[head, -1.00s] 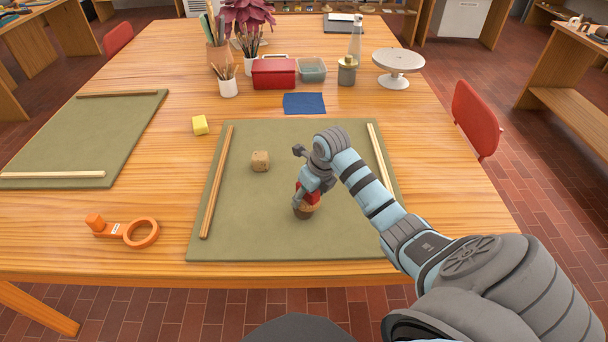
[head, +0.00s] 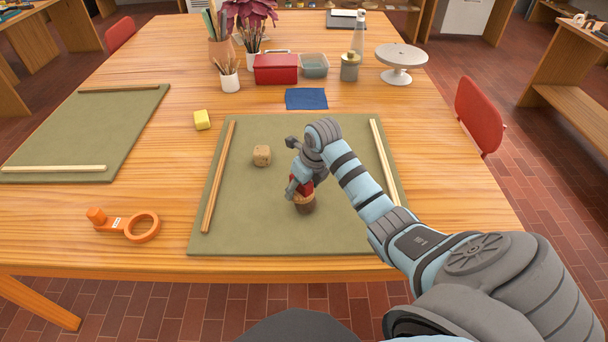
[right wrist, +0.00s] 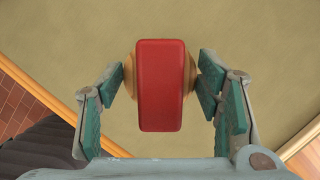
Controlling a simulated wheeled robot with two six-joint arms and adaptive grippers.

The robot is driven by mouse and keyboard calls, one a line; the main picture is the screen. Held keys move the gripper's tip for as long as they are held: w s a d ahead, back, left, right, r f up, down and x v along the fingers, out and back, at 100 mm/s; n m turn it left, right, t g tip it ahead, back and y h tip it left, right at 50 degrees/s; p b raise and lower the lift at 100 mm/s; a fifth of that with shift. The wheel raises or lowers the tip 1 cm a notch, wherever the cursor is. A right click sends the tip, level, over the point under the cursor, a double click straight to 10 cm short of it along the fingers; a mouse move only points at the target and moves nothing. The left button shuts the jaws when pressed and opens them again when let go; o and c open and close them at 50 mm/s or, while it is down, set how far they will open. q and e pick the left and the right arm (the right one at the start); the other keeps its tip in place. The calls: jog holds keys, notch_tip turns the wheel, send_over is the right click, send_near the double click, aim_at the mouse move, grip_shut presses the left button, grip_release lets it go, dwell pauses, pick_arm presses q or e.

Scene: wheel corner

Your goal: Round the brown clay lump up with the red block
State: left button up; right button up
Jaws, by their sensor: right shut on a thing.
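My right gripper (head: 298,188) is shut on the red block (head: 304,186), low over the middle of the green mat. In the right wrist view the red block (right wrist: 160,85) lies between my fingertips, with a rounded tan part showing at both its sides where the fingers close in. The brown clay lump (head: 305,208) is on the mat directly under the block, and a tan band shows between them. Whether block and lump touch is hard to tell. In the right wrist view the lump is hidden beneath the block. My left gripper is not in view.
A lighter tan lump (head: 262,155) lies on the green mat (head: 250,225) to the upper left. Wooden strips (head: 218,178) run along both mat sides. A yellow block (head: 202,120), an orange tool (head: 125,225) and a blue cloth (head: 306,99) lie outside it.

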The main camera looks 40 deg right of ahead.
jog(key=shift+s+a+r+p, duration=0.1)
jog(key=shift+s+a+p, duration=0.15)
jog(key=shift+s+p, duration=0.15)
jog(key=shift+s+d+r+p, duration=0.1)
jog(key=shift+s+d+p, duration=0.1)
jog(key=shift+s+p, duration=0.2)
jog(key=shift+s, duration=0.1)
jog(key=shift+s+d, duration=0.1)
jog(key=shift+d, duration=0.55)
jog(key=shift+w+d+b, duration=0.4)
jog(key=shift+w+b, duration=0.1)
jog(key=shift+b, duration=0.1)
jog(key=shift+w+a+b, duration=0.3)
jog(key=shift+w+b, duration=0.1)
jog(key=shift+w, duration=0.1)
